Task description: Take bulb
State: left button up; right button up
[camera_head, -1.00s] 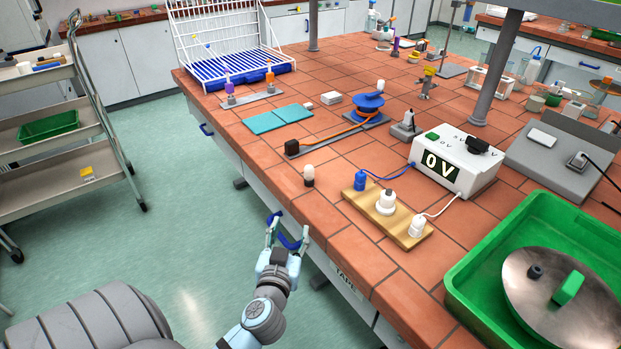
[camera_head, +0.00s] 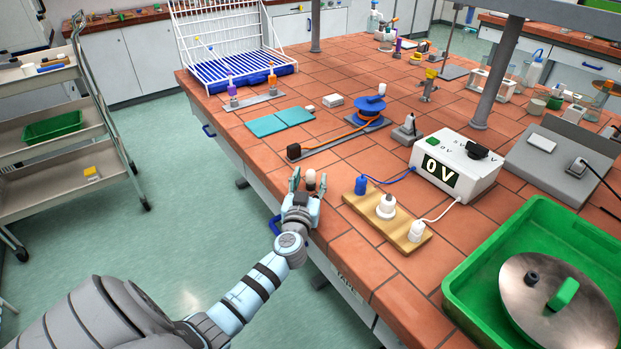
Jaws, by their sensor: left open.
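The bulb (camera_head: 311,177) is small, with a white top, and stands near the left edge of the tiled bench. Its lower part is hidden by my gripper. My left gripper (camera_head: 308,182) is open, with one finger on each side of the bulb in this view. I cannot tell whether either finger touches it. My right gripper is not in view.
A wooden board (camera_head: 402,228) with white sockets and a blue plug lies right of the bulb, wired to a white power box (camera_head: 455,165) reading 0 V. A green tray (camera_head: 470,262) holds a metal lid.

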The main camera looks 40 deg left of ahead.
pick_arm(q)
jog(key=c, duration=1)
jog(key=shift+r, duration=0.1)
